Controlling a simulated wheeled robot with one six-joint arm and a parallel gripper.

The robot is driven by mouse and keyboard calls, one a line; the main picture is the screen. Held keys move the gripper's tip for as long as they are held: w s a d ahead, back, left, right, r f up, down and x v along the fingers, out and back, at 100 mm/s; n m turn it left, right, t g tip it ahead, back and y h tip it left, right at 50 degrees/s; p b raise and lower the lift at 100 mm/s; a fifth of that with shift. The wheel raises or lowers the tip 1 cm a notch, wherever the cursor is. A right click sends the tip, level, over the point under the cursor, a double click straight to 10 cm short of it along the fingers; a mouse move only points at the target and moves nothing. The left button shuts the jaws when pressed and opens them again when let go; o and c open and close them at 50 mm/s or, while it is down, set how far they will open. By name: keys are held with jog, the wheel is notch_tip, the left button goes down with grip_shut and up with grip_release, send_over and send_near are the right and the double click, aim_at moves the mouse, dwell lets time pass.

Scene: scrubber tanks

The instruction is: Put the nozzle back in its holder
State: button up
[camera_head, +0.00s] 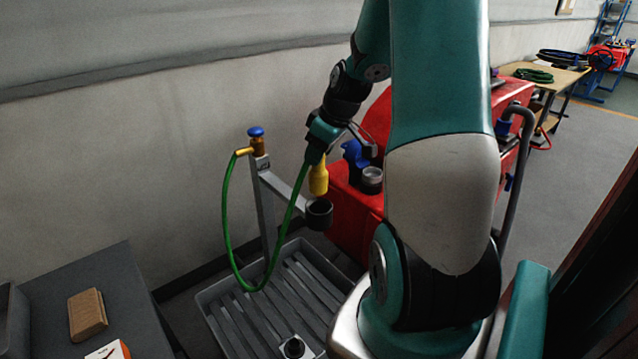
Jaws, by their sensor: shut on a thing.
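The yellow nozzle (318,180) hangs point down on the end of the green hose (227,205). My gripper (322,143) is shut on the nozzle assembly near its top; its fingers are partly hidden by the hose and wrist. The holder, a dark round cup (319,214) on a grey arm from the post (265,205), is just below the nozzle. The nozzle tip appears close above the cup's rim; I cannot tell whether it touches or is exactly centred.
A tap with a blue knob (256,132) tops the post. A grey slatted tray (213,300) lies below. The red scrubber machine (350,215) with an open filler neck (372,176) stands right of the holder. A dark table (60,310) bears a brown block (87,314).

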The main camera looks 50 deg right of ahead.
aim_at(319, 184)
notch_tip(319, 184, down, 9)
jog(key=shift+r+p, duration=0.1)
jog(key=shift+p, duration=0.45)
jog(key=o, duration=1)
